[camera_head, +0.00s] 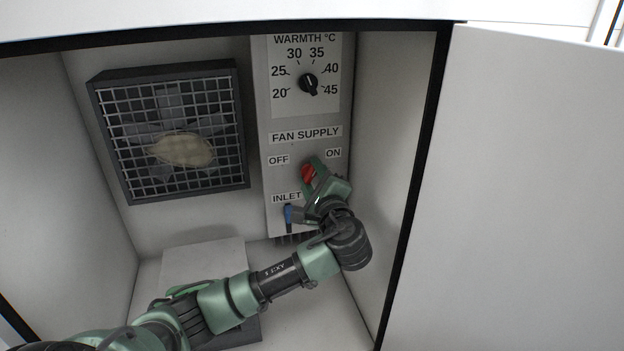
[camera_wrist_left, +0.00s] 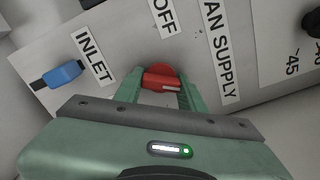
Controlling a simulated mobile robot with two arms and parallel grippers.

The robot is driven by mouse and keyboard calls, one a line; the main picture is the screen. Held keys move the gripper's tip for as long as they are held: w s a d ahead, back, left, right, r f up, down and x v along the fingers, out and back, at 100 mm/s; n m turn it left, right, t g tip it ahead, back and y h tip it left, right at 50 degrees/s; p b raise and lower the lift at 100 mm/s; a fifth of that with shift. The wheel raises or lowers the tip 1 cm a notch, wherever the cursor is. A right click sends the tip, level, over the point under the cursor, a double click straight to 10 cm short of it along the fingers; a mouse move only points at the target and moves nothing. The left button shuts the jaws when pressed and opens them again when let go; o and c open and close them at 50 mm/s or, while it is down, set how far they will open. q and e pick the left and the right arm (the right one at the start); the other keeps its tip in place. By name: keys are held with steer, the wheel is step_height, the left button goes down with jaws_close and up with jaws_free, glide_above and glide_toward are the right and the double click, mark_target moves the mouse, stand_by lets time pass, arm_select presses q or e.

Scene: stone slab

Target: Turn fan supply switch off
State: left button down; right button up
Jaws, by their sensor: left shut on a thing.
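The fan supply switch is a red rotary knob (camera_head: 307,173) on the grey control panel, below the FAN SUPPLY label (camera_head: 305,135) and between OFF on the left and ON on the right. My left gripper (camera_head: 315,172) is at the knob and partly covers it. In the left wrist view the red knob (camera_wrist_left: 161,77) sits between the two green fingers of my left gripper (camera_wrist_left: 160,90), which are shut on its grip bar. I cannot tell exactly which mark the knob points to. My right gripper is not in view.
A black WARMTH dial (camera_head: 308,84) is higher on the panel. A blue INLET handle (camera_head: 288,214) is just below the knob, close to my left wrist. A caged fan (camera_head: 172,130) is on the back wall. The white cabinet door (camera_head: 530,190) stands open at right.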

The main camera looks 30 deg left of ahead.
arm_select(q)
steer(key=n+b, duration=0.2)
steer(key=n, duration=0.1)
steer(key=shift+d+f+n+b, duration=0.1)
steer(key=shift+f+n+b, duration=0.2)
steer(key=n+b, duration=0.2)
steer(key=n, duration=0.1)
steer(key=shift+n+b, duration=0.3)
steer(key=n+b, duration=0.2)
steer(key=n, duration=0.1)
steer(key=shift+r+n+b, duration=0.1)
steer(key=shift+n+b, duration=0.2)
steer(key=shift+r+n+b, duration=0.2)
steer(key=shift+n+b, duration=0.85)
steer(key=shift+n, duration=0.45)
steer(key=c, duration=0.8)
jaws_free()
steer(key=shift+r, duration=0.1)
steer(key=shift+c, duration=0.2)
steer(key=shift+r, duration=0.1)
